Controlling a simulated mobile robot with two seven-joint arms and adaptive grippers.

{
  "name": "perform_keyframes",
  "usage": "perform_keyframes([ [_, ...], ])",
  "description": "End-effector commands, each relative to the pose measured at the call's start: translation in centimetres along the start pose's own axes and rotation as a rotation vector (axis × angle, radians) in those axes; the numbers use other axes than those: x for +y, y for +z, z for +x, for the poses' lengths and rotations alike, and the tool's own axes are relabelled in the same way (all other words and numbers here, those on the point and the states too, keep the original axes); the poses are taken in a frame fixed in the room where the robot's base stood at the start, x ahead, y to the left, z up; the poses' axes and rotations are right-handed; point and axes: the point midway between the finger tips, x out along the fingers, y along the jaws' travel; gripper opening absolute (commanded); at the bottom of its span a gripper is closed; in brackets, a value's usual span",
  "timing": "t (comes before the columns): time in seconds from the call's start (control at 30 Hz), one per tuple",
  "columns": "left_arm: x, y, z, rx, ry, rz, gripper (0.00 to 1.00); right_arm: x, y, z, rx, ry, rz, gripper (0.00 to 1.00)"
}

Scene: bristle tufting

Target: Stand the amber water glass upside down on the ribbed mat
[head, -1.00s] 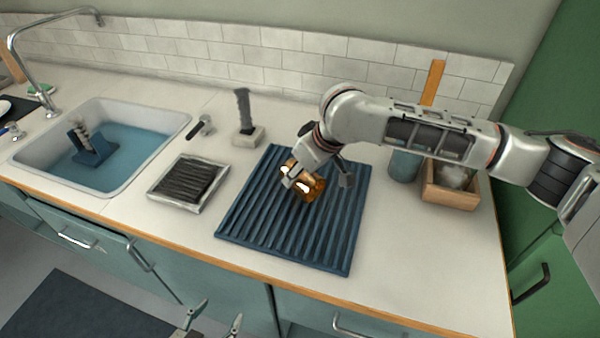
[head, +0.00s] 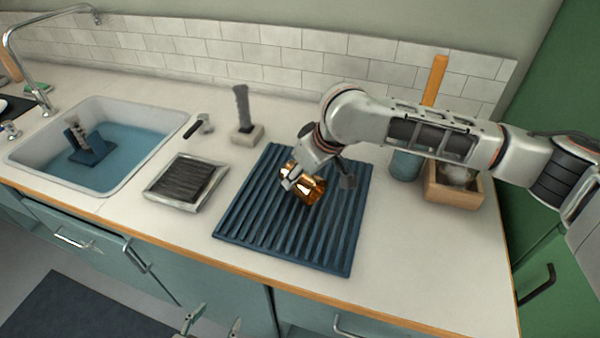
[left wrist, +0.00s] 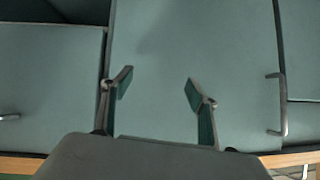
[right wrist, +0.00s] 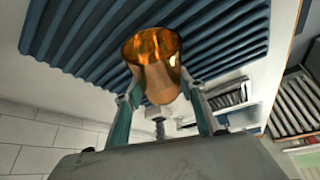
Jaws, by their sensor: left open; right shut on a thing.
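The amber water glass (head: 313,190) is in my right gripper (head: 296,177), over the middle of the blue ribbed mat (head: 240,226). The glass is tilted in the head view. In the right wrist view the glass (right wrist: 158,72) sits between the two fingers of the right gripper (right wrist: 160,98), its wide round end away from the palm. I cannot tell whether it touches the mat. My left gripper (head: 211,322) is low in front of the counter, open and empty. The left wrist view shows its fingers apart (left wrist: 160,90) before a teal cabinet front.
A square tray with a dark ribbed insert (head: 150,193) lies left of the mat. A brush in a block (head: 247,134) stands behind it. The sink (head: 165,122) is at left. A wooden box (head: 440,190) and teal container (head: 405,165) stand right of the mat.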

Motion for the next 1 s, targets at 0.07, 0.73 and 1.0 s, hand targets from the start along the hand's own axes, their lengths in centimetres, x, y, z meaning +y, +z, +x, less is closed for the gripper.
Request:
perform_keyframes([
  [0.07, 0.0, 0.1, 0.0, -0.002, 0.000, 0.000, 0.59, 0.0, 0.0, 0.0, 0.001, 0.000, 0.000, 0.12],
  [0.73, 0.0, -0.5, -0.1, 0.008, 0.000, 0.000, 0.59, 0.0, 0.3, 0.6, 0.000, -0.001, 0.000, 0.59],
  [1.0, -0.1, -0.3, -0.1, 0.005, -0.001, 0.002, 0.59, 0.1, 0.2, -1.0, 0.002, 0.001, -0.001, 0.59],
])
